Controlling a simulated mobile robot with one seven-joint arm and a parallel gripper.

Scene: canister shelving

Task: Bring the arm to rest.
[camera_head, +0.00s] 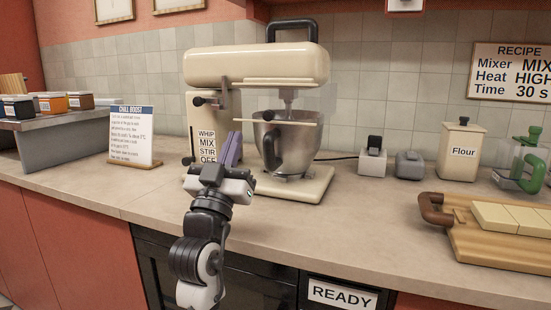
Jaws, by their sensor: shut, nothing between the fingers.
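My arm rises from the bottom of the head view, over the front edge of the counter (330,225). My gripper (234,142) is at its upper end, with purple fingers shut and nothing seen between them. It appears in front of the left side of a cream stand mixer (255,68), near the mixer's WHIP, MIX, STIR, OFF label. I cannot tell whether the fingers touch the mixer. My gripper hides part of the mixer's lower body and base.
The mixer's steel bowl (290,145) is right of my gripper. A CHILL BOOST sign (131,134) stands to the left. A Flour canister (461,150) and a wooden board (490,245) are to the right. The counter between mixer and board is mostly clear.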

